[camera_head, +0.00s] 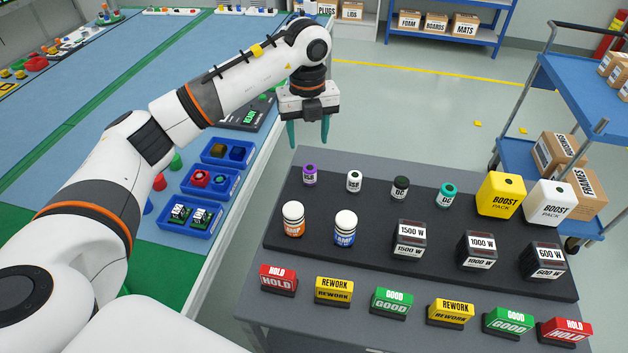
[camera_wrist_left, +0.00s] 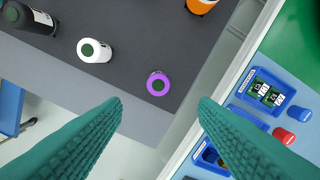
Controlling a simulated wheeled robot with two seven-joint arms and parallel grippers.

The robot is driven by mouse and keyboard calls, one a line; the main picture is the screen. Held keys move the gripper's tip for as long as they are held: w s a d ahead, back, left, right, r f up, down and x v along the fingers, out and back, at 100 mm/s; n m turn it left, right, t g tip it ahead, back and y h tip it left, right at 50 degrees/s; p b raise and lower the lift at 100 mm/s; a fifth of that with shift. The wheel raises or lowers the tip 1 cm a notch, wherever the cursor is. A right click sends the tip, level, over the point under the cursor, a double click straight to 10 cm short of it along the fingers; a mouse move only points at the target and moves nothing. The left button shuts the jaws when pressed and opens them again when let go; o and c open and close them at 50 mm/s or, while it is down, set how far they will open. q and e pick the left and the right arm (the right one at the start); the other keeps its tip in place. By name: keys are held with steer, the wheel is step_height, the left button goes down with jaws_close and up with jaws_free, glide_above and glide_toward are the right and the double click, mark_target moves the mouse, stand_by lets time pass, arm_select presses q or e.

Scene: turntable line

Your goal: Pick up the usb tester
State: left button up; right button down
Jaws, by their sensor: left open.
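A small purple-topped cylinder (camera_head: 310,175) with a white label that seems to read USB stands upright at the back left of the dark mat. A white cylinder (camera_head: 354,181) with a similar label stands just right of it. My left gripper (camera_head: 308,138) is open and empty, above and behind the purple one, pointing down. In the left wrist view the purple ring top (camera_wrist_left: 158,83) with its green centre shows just beyond the gap between my teal fingertips (camera_wrist_left: 160,102), not touched. The white cylinder (camera_wrist_left: 95,51) stands to its left. My right gripper is out of view.
Dark and teal DC cylinders (camera_head: 400,188), AMP cylinders (camera_head: 293,220), watt blocks (camera_head: 410,240) and boost packs (camera_head: 500,195) share the mat. Coloured sign blocks (camera_head: 391,302) line the grey table's front. Blue trays (camera_head: 211,180) stand left, across a gap.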

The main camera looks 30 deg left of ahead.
mark_target(310, 168)
arm_select(q)
steer(key=f, duration=0.1)
steer(key=f+p, duration=0.1)
steer(key=f, duration=0.3)
steer(key=shift+s, duration=0.35)
steer(key=shift+w+f+p, duration=0.15)
steer(key=shift+f+p, duration=0.15)
steer(key=shift+f, duration=0.35)
steer(key=f, duration=0.1)
steer(key=f+p, duration=0.1)
steer(key=f, duration=0.1)
steer(key=shift+d+f, duration=0.25)
steer(key=shift+f, duration=0.7)
steer(key=shift+w, duration=0.1)
steer(key=c, duration=1.1)
steer(key=shift+r, duration=0.1)
